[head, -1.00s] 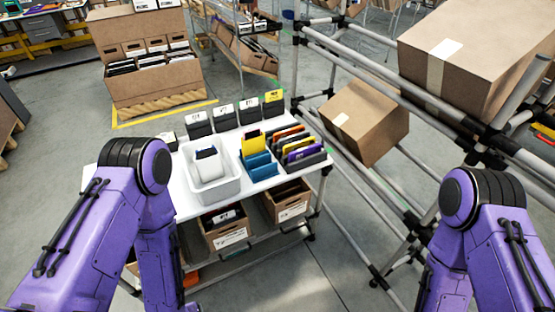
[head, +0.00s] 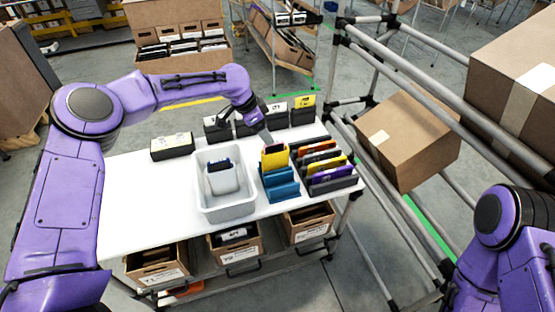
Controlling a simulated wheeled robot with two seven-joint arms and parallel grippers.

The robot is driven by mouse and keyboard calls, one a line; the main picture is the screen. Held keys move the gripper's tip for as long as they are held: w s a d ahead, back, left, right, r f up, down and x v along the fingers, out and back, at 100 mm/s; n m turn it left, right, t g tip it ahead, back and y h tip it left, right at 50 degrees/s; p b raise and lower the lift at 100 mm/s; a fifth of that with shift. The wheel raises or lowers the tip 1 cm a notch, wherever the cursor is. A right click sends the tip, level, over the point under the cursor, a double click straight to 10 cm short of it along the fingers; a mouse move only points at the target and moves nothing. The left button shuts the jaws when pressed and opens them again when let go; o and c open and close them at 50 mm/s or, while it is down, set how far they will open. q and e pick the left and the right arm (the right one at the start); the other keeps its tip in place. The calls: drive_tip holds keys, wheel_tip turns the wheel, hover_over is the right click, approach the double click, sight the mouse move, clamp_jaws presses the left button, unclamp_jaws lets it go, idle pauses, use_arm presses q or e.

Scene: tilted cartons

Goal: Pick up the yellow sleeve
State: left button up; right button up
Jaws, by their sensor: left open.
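A yellow sleeve (head: 274,160) with a dark top edge stands upright in the front-to-back blue rack (head: 282,189) on the white table (head: 130,205). My left arm reaches over the table from the left. Its gripper (head: 267,139) is open, pointing down just above and behind the sleeve's top edge. The fingers are small and partly hidden, so I cannot tell whether they touch the sleeve. My right arm shows at the lower right, with its gripper out of view.
A grey-white bin (head: 225,203) holding a pale item stands left of the blue rack. A dark rack (head: 333,183) with several coloured sleeves, one yellow, stands to its right. Dark labelled boxes line the table's back. A pipe rack with tilted cartons (head: 408,141) rises at right.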

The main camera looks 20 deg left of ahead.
sight(275, 151)
use_arm(q)
drive_tip(key=shift+w+d+f, duration=0.25)
drive_tip(key=shift+w+f, duration=0.4)
drive_tip(key=shift+w+d+f, duration=0.25)
drive_tip(key=shift+w+f, duration=0.35)
drive_tip(key=s+f+p, duration=0.1)
drive_tip(key=s+d+f+p, duration=0.1)
drive_tip(key=shift+s+f, duration=0.15)
drive_tip(key=shift+f, duration=0.25)
drive_tip(key=shift+d+f+p, duration=0.1)
drive_tip(key=shift+f+p, duration=0.25)
drive_tip(key=shift+f, duration=0.35)
drive_tip(key=w+f, duration=0.1)
drive_tip(key=w+d+f, duration=0.1)
drive_tip(key=f, duration=0.1)
drive_tip(key=shift+w+f, duration=0.1)
drive_tip(key=shift+f, duration=0.2)
drive_tip(key=shift+r, duration=0.15)
drive_tip(key=shift+s+r, duration=0.2)
drive_tip(key=shift+s, duration=0.15)
drive_tip(key=c, duration=0.8)
clamp_jaws()
use_arm(e)
wheel_tip(275, 151, up, 3)
drive_tip(key=shift+w+d+f, duration=0.1)
drive_tip(key=shift+w+f, duration=0.05)
